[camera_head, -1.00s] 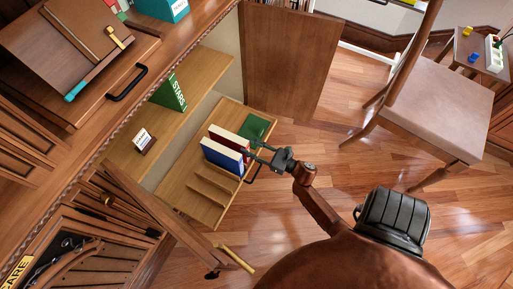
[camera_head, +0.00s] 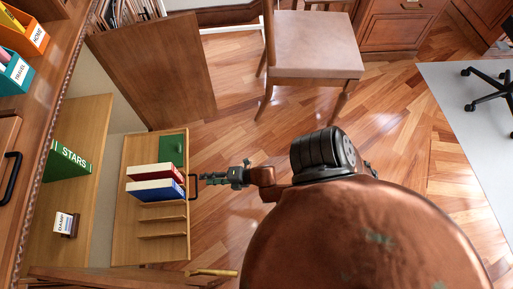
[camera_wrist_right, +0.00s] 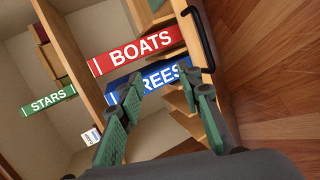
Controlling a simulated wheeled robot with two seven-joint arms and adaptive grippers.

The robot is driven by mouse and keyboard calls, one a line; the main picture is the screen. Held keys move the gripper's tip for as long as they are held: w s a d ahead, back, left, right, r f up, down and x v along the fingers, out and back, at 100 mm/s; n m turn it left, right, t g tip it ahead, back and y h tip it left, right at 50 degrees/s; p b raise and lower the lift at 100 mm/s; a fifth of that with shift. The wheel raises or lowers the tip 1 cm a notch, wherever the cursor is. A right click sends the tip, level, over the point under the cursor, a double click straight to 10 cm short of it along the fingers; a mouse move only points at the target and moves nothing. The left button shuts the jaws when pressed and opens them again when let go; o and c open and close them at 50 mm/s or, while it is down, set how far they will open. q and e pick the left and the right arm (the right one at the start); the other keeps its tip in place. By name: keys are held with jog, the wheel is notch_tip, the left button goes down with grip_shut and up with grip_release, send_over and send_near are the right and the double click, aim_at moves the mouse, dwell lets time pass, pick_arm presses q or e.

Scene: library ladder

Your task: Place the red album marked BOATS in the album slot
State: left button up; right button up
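The red BOATS album (camera_head: 155,171) stands in the pulled-out wooden drawer (camera_head: 132,236), right beside a blue album (camera_head: 156,190). In the right wrist view, the red album (camera_wrist_right: 135,52) shows its white BOATS lettering. The blue album (camera_wrist_right: 166,78) below it reads "REES", partly hidden by my finger. My right gripper (camera_head: 200,178) is just off the right ends of both albums, near the drawer's black handle. In the wrist view, its green fingers (camera_wrist_right: 165,88) are apart with nothing held between them. Divider slots (camera_head: 162,220) lie below the blue album; no slot is labelled. My left gripper is out of view.
A green STARS album (camera_head: 70,160) and a small card block (camera_head: 65,224) stand on the shelf at left. A green item (camera_head: 172,150) lies at the drawer's far end. A chair (camera_head: 315,45) stands behind. The floor right of the drawer is clear.

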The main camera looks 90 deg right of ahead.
jog(key=s+a+f+m+g+y, duration=0.2)
jog(key=s+a+m+g, duration=0.1)
jog(key=s+a+m, duration=0.4)
jog(key=s+a+f+m+g+y, duration=0.2)
jog(key=s+a+m, duration=0.6)
jog(key=s+a, duration=0.4)
jog(key=shift+s+a+f+m+g, duration=0.25)
jog(key=shift+a+f+g, duration=0.35)
jog(key=shift+g, duration=0.4)
jog(key=shift+w, duration=0.1)
jog(key=shift+c, duration=0.6)
